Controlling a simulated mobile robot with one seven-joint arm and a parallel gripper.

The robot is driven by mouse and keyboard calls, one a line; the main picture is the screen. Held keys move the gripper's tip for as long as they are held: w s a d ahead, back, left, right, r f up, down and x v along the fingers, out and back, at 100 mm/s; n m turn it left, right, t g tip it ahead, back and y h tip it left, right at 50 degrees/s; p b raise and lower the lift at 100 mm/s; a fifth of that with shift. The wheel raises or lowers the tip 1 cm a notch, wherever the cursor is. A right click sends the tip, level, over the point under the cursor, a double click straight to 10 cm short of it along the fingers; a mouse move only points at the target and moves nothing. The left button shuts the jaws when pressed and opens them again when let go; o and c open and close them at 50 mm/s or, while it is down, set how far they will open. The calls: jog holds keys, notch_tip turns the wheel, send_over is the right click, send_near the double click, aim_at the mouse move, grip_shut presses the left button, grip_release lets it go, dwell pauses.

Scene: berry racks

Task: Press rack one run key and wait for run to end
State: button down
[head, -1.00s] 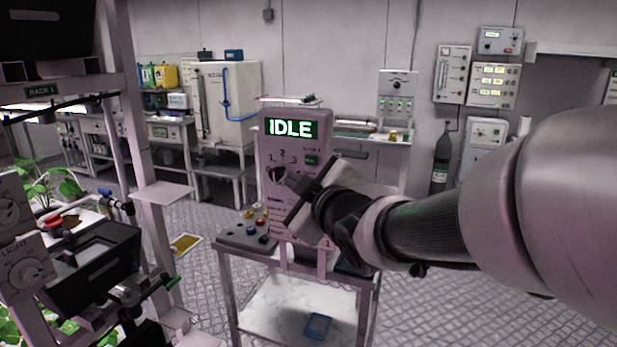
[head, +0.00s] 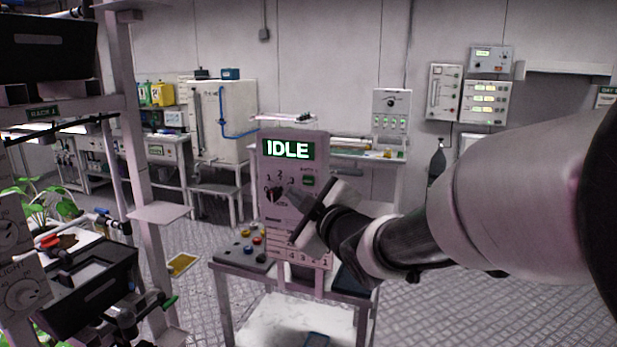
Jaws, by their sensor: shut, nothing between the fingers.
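A pale control panel (head: 268,222) stands upright on a small cart in the head view. Its display (head: 287,149) reads IDLE in white on green. Below the display is a dark rotary selector (head: 277,193) with numbers around it. My gripper (head: 294,193) is shut and empty, just in front of the panel's right half, below the green key. My gripper's body hides part of the panel's lower right. I cannot tell whether the fingertips touch the panel.
The cart (head: 225,300) also carries a box with coloured buttons (head: 247,248) left of the panel. A rack labelled RACK 1 (head: 43,112) with plants and black trays stands close at the left. Benches and wall instruments line the back. The floor at right is clear.

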aim_at(306, 189)
jog(key=shift+w+d+p, duration=0.1)
jog(key=shift+w+d, duration=0.2)
jog(key=shift+w, duration=0.5)
jog(key=shift+w+d+p, duration=0.15)
jog(key=shift+w+d, duration=0.1)
jog(key=shift+w, duration=0.5)
jog(key=shift+w+d+p, duration=0.1)
jog(key=shift+w+d, duration=0.2)
jog(key=shift+w, duration=0.5)
jog(key=shift+w, duration=0.1)
jog(key=shift+w+d, duration=0.15)
jog(key=shift+w, duration=0.15)
jog(key=shift+w+d, duration=0.15)
jog(key=shift+w, duration=0.3)
dwell(0.8)
jog(key=shift+s, duration=0.1)
jog(key=shift+s+f+b, duration=0.1)
jog(key=shift+s+b, duration=0.25)
jog(key=shift+b, duration=0.2)
jog(key=shift+s+a, duration=0.3)
jog(key=shift+s, duration=0.1)
